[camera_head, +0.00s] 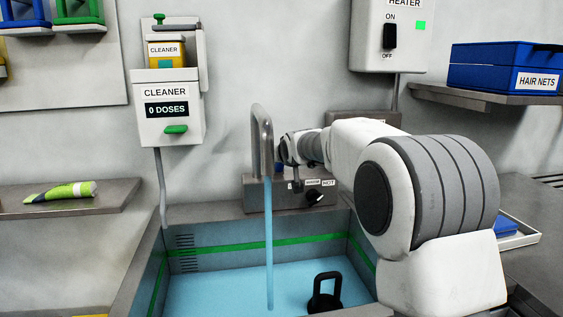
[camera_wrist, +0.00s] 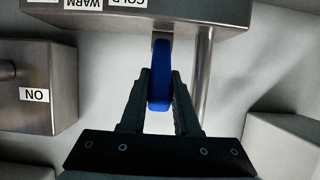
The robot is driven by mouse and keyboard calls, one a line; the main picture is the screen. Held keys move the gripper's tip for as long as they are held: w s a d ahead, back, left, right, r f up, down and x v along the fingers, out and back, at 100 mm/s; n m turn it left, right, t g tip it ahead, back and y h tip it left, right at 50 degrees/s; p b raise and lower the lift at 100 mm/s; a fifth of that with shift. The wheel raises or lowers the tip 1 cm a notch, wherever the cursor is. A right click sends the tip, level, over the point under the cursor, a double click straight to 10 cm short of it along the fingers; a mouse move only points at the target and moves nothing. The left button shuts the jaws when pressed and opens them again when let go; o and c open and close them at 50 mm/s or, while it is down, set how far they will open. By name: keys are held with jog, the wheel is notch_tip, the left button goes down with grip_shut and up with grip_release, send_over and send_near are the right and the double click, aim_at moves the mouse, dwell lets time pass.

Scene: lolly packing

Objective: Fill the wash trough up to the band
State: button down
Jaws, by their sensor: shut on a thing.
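The wash trough (camera_head: 205,216) holds blue water (camera_head: 220,285). A green band (camera_head: 255,246) runs along its inner walls, and the water surface lies below it. A stream (camera_head: 268,240) falls from the grey spout (camera_head: 262,135) into the water. A black thing with a loop handle (camera_head: 325,293) stands in the trough, partly above the water. My gripper (camera_wrist: 159,88) is shut on a blue lever (camera_wrist: 159,65) on the grey tap housing (camera_wrist: 150,15).
A dark knob (camera_head: 314,197) sits beside the WARM and HOT labels. The cleaner dispenser (camera_head: 170,115) on the wall reads 0 DOSES. A heater box (camera_head: 390,35) shows a green light. A shelf (camera_head: 60,207) at left bears a green-and-white tube. A blue bin (camera_head: 490,70) stands at right.

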jog(key=c, duration=0.6)
grip_release()
jog(key=shift+c, duration=0.2)
jog(key=shift+s, duration=0.1)
jog(key=p+v, duration=0.2)
jog(key=v, duration=1.5)
jog(key=shift+r, duration=0.15)
jog(key=shift+s, duration=0.1)
